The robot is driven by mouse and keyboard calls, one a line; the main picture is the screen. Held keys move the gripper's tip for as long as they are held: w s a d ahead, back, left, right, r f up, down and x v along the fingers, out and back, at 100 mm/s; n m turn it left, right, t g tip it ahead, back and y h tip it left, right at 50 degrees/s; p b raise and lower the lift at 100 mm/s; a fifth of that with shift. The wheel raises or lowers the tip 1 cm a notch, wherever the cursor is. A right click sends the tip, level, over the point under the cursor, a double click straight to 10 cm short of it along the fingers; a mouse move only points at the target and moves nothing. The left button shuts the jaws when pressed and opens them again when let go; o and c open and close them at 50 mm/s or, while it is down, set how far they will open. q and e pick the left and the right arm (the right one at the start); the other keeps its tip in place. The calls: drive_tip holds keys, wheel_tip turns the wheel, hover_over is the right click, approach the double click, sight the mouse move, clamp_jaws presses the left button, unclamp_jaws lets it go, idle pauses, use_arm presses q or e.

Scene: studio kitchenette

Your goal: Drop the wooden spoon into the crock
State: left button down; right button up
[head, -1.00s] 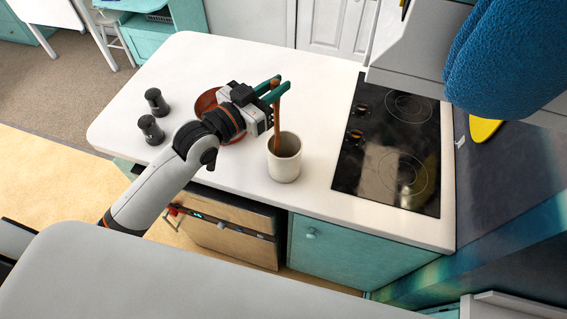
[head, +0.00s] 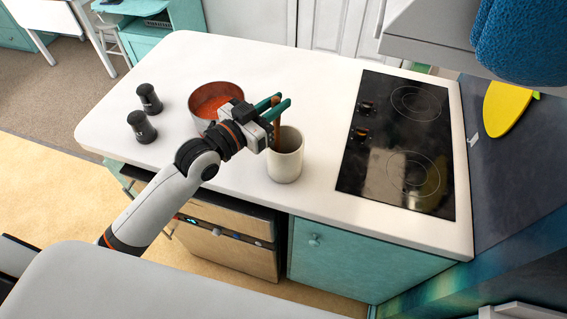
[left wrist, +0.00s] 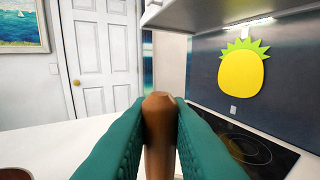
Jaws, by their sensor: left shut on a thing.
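The wooden spoon (head: 276,131) is upright in my left gripper (head: 276,108), its lower part reaching down into the crock. In the left wrist view the top of the spoon's handle (left wrist: 159,112) is between the two green fingers (left wrist: 158,135), which are shut on it. The crock (head: 285,163) is a cream-coloured open pot standing on the white counter. The spoon's lower end is hidden inside the crock, so I cannot tell whether it touches the bottom. My right gripper is not in view.
A pot of red-orange contents (head: 215,97) stands behind my left wrist. Two dark shakers (head: 145,112) stand at the counter's left. A black cooktop (head: 398,145) lies right of the crock. A range hood (head: 430,38) overhangs at upper right.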

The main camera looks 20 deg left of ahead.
use_arm(q)
drive_tip(key=c, duration=1.3)
unclamp_jaws()
drive_tip(key=shift+b+v, duration=1.7)
drive_tip(key=shift+v, duration=4.3)
drive_tip(key=shift+r, duration=0.1)
